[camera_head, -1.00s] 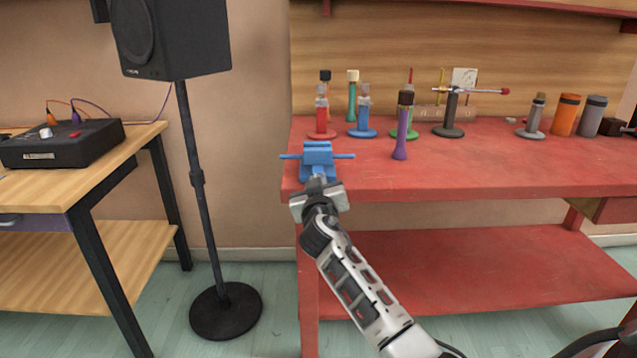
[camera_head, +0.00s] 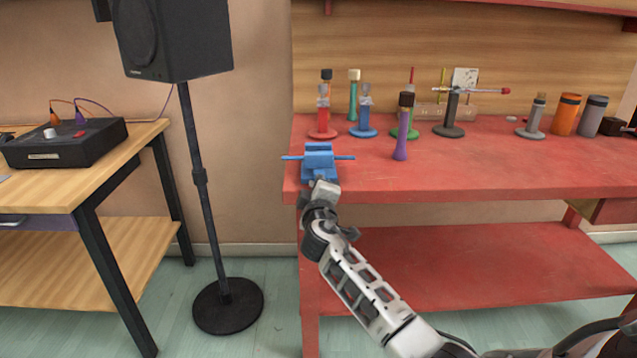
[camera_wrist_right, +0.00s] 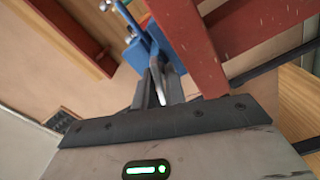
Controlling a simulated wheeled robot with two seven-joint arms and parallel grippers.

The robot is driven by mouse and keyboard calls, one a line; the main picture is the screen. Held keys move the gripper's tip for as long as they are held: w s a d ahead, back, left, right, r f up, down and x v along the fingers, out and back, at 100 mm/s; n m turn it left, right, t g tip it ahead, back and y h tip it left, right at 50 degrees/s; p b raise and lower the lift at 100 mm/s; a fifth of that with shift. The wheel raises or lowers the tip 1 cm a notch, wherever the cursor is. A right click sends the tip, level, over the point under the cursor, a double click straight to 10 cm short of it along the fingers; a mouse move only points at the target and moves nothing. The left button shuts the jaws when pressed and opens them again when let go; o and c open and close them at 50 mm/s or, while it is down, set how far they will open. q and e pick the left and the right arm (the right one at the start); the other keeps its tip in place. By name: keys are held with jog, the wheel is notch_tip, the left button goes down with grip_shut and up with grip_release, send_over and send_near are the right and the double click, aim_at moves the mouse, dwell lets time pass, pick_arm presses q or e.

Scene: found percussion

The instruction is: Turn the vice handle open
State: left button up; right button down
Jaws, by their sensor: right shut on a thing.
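The blue vice (camera_head: 319,160) is fixed at the front left corner of the red workbench (camera_head: 450,177), with a thin blue bar sticking out on both sides. It also shows at the top of the right wrist view (camera_wrist_right: 143,42). My right gripper (camera_head: 323,184) is at the front of the vice, reaching up from below the bench edge. In the right wrist view its dark fingers (camera_wrist_right: 160,88) are shut on a pale metal piece, which looks like the vice handle (camera_wrist_right: 158,74). Most of the handle is hidden by the gripper. My left gripper is not in view.
Coloured stands and tubes, including a purple one (camera_head: 402,135), stand behind and right of the vice. A speaker on a black stand (camera_head: 203,200) and a wooden table (camera_head: 100,165) are to the left. The bench's front middle is clear.

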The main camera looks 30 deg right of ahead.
jog(key=shift+n, duration=0.9)
jog(key=shift+f, duration=0.1)
jog(key=c, duration=1.5)
grip_release()
